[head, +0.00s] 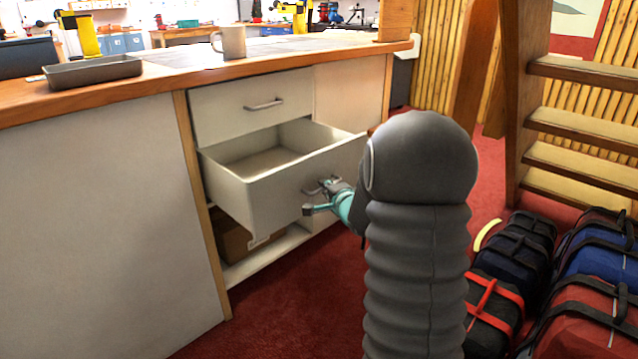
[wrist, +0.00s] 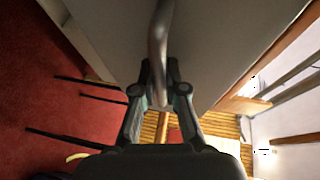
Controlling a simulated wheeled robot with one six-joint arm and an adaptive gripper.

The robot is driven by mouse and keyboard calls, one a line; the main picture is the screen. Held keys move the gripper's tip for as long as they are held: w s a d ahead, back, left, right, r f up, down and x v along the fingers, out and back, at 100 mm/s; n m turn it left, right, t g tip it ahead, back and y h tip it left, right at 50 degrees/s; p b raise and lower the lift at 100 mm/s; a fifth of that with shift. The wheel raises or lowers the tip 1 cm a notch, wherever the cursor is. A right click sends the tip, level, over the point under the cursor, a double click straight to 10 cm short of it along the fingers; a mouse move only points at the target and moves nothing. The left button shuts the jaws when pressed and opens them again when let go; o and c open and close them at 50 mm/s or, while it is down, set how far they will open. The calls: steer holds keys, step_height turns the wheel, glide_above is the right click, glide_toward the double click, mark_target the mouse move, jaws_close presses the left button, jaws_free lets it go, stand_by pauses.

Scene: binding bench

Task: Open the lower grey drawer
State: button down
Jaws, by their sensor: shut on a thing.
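The lower grey drawer (head: 285,187) stands pulled well out of the bench, and its empty inside shows from above in the head view. Its front panel also fills the upper middle of the wrist view (wrist: 215,50). My gripper (head: 316,198) is at the drawer's front and is shut on the metal bar handle (head: 322,185). In the wrist view, my gripper's two fingers (wrist: 159,85) close around one end of the handle (wrist: 158,40).
The upper drawer (head: 250,106) is shut. A cardboard box (head: 235,238) sits in the open space below. A grey mug (head: 230,42) and a tray (head: 92,72) stand on the bench top. Bags (head: 590,310) and wooden stairs (head: 580,120) are at the right.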

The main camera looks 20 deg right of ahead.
steer(key=shift+s, duration=0.1)
steer(key=c, duration=1.5)
jaws_free()
steer(key=s+r, duration=0.2)
steer(key=s, duration=0.9)
steer(key=shift+s+a+r, duration=0.15)
steer(key=shift+s+a, duration=0.1)
steer(key=shift+s, duration=0.15)
